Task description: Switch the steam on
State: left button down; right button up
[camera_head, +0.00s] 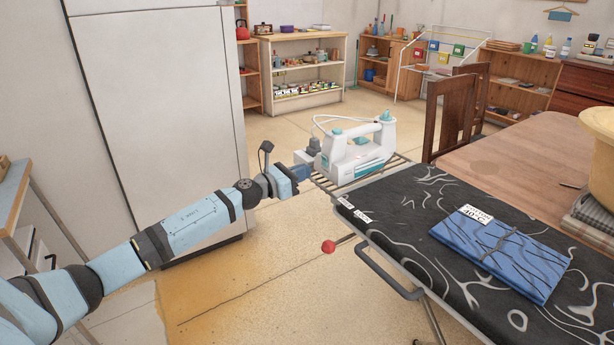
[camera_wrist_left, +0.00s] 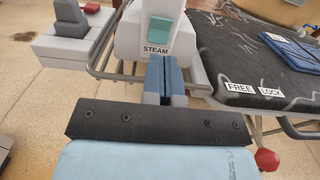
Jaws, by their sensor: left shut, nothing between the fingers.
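A white and teal steam iron (camera_head: 357,155) stands on the wire rack at the near-left end of the ironing board. In the left wrist view, the iron's near end (camera_wrist_left: 130,42) shows a teal switch (camera_wrist_left: 164,29) above a STEAM label. I cannot tell which position the switch is in. My left gripper (camera_head: 303,172) is shut and empty, pointing at this end of the iron. Its blue fingertips (camera_wrist_left: 161,60) lie just below the STEAM label in the wrist view. I cannot tell whether they touch the iron. My right gripper is in neither view.
The dark patterned ironing board (camera_head: 400,215) carries folded blue cloth (camera_head: 500,250); FREE and LOCK labels (camera_wrist_left: 254,88) mark its edge. A red knob (camera_head: 328,247) sits below it. A wooden table (camera_head: 520,155) stands right. Open floor lies left of the board.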

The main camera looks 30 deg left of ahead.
pick_arm(q)
jog(key=v, duration=0.9)
jog(key=shift+s, duration=0.15)
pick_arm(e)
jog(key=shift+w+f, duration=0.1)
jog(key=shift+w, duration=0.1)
pick_arm(q)
jog(key=shift+a, duration=0.1)
